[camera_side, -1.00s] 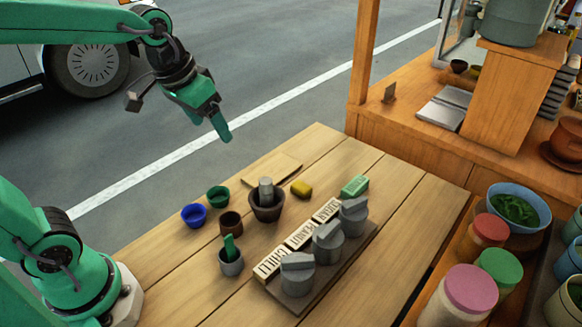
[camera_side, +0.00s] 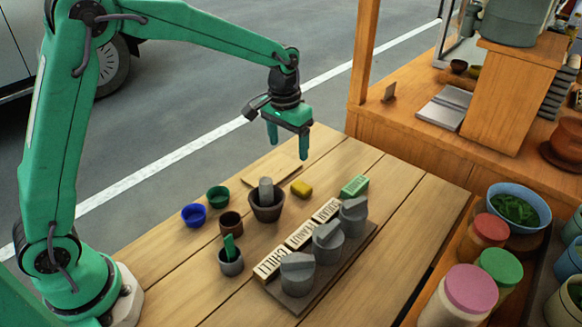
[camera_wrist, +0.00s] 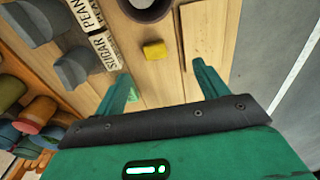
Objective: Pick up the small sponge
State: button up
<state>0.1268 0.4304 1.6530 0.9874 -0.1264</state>
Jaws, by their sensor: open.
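The small yellow sponge (camera_side: 301,190) lies on the wooden table, right of the mortar. It also shows in the wrist view (camera_wrist: 154,50), beyond and between my fingertips. A longer green sponge-like block (camera_side: 354,186) lies to its right in the side view. My gripper (camera_side: 288,148) is open and empty, pointing down above the table's far part. In the wrist view my two green fingers (camera_wrist: 162,70) are spread wide, with nothing between them touching.
The dark mortar (camera_side: 267,205) with its grey pestle stands left of the yellow sponge. A blue bowl (camera_side: 194,216), green bowl (camera_side: 217,197) and brown cup (camera_side: 231,223) are farther left. Lidded grey jars (camera_side: 328,242) stand on a board in front. A flat wooden board (camera_side: 272,170) lies behind.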

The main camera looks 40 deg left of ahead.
send_over(301, 186)
jog(key=shift+g, duration=0.4)
notch_tip(301, 186, down, 6)
jog(key=shift+w+r, duration=0.1)
jog(key=shift+f, duration=3.9)
jog(key=c, duration=1.1)
jog(key=shift+r, duration=0.2)
